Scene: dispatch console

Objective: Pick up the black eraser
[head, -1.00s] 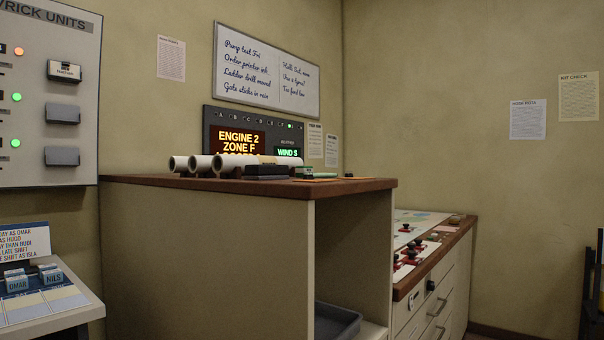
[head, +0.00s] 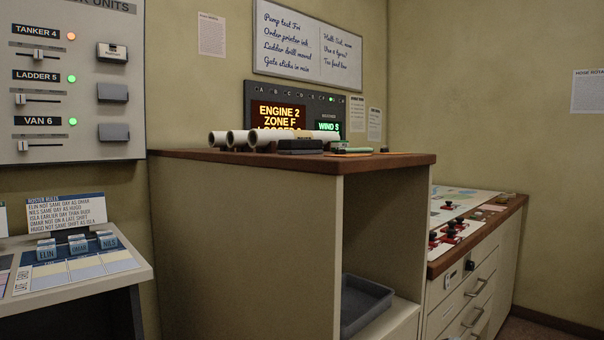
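A dark, flat, block-like object (head: 300,146) lies on the wooden top of the tall cabinet (head: 378,162), in front of the white paper rolls. I cannot tell from here whether it is the black eraser or a holder. A smaller dark piece (head: 339,144) shows just right of it, beside a flat green item (head: 352,151); it is too small to identify. Neither of my grippers is in view.
White rolls (head: 268,137) lie on the cabinet top before a lit display (head: 293,118). A grey tray (head: 366,303) sits in the open shelf below. A lower map counter (head: 470,205) stands right, a roster desk (head: 83,275) left. A slider panel (head: 70,85) hangs left.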

